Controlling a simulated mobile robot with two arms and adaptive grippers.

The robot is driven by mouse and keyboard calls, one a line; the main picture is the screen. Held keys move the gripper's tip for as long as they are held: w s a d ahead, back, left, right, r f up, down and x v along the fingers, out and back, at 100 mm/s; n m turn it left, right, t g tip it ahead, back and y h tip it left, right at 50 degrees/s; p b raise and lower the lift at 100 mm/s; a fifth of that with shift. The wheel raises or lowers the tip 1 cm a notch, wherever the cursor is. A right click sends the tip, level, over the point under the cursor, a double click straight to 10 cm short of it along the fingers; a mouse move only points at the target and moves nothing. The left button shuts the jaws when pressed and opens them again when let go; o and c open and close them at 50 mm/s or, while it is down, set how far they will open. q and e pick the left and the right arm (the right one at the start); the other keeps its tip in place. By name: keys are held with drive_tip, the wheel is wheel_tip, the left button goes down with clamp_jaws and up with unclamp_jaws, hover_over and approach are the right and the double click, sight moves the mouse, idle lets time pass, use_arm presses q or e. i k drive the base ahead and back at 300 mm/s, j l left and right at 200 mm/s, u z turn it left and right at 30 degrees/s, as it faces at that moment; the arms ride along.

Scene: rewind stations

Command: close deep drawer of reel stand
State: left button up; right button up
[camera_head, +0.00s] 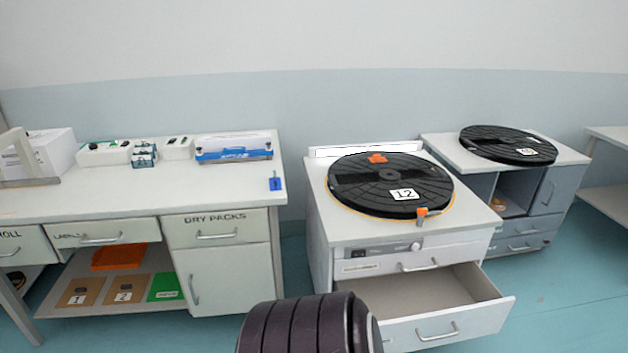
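The reel stand (325,220) is a white cabinet right of centre with a black reel (390,181) marked 12 on top. Its deep drawer (470,325) is pulled well out at the bottom, and its inside looks empty. The drawer front has a silver bar handle (437,332). The shallow drawer (455,257) above it is shut. A dark ribbed part of my arm stands at the bottom centre, in front of the stand's lower left and close to the open drawer's left side. Neither gripper's fingers are in view.
A white bench (120,190) with drawers, a DRY PACKS cabinet and small devices stands at the left. A second, grey-blue stand (545,195) with a black reel is behind at the right. The blue-green floor (570,290) is clear at the right.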

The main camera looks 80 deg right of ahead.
sight(444, 305)
drive_tip(key=z, duration=3.7)
